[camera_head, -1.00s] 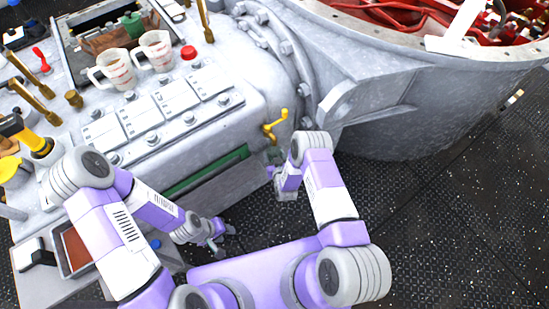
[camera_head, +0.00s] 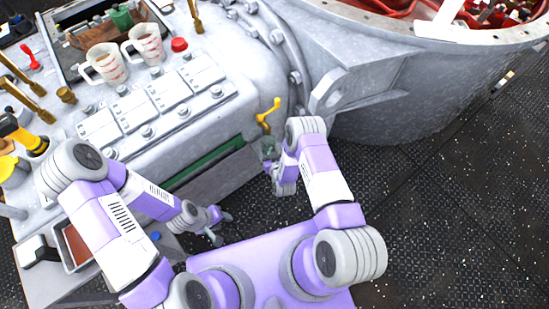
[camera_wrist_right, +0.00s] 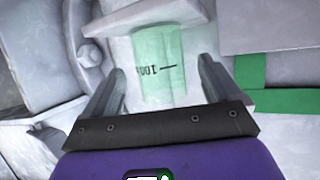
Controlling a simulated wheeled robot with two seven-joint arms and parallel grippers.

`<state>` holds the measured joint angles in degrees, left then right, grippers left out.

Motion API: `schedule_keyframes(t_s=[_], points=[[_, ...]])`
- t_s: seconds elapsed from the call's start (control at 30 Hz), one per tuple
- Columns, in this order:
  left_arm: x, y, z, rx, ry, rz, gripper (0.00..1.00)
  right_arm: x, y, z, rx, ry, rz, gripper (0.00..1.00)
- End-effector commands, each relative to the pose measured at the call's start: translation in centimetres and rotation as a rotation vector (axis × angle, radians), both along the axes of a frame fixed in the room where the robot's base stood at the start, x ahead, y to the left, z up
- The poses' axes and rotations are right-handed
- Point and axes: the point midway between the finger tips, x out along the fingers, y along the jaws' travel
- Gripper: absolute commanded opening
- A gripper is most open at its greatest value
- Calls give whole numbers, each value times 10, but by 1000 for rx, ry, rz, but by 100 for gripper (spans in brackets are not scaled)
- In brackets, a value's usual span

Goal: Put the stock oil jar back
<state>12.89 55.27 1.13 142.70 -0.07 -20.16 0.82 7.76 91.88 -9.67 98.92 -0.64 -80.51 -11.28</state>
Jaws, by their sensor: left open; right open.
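A clear green jar with black graduation marks (camera_wrist_right: 158,62) is ahead of my right gripper (camera_wrist_right: 162,72) in the right wrist view, framed between its two spread fingers. No finger visibly touches it. In the head view a small greenish vessel (camera_head: 269,146) shows just beyond the right gripper (camera_head: 270,168), below the yellow crank, partly hidden by my arm; it appears to be the same jar. My left gripper (camera_head: 221,228) is open and empty, low beside the front of the grey block, away from the jar.
Two clear measuring jugs (camera_head: 104,64) (camera_head: 147,44) with red marks stand on the grey block, near a red cap (camera_head: 179,45). A yellow crank (camera_head: 267,115) sticks out above the jar. A tray (camera_head: 76,246) lies at lower left.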

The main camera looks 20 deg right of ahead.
Motion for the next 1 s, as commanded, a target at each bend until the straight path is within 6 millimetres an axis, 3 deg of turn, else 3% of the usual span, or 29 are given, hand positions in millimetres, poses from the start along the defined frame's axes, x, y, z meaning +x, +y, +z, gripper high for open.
schedule_keyframes(t_s=[0.03, 0.3, 0.57, 0.77, 1.0], points=[[0, 0, 10, 0, 0, 0, 43, -13, 1, 9, 1, 6, 1, 91], [0, 0, 29, 0, 0, 0, 43, -60, 3, 26, 1, 4, 1, 91], [0, 0, 32, 0, 0, 0, 43, -75, 2, 31, 24, 51, -6, 91], [0, 0, 32, 0, 0, 0, 43, -95, 9, 38, 168, 361, -22, 91], [0, 0, 32, 0, 0, 0, 43, -174, 38, 78, 381, 834, 2, 91]])
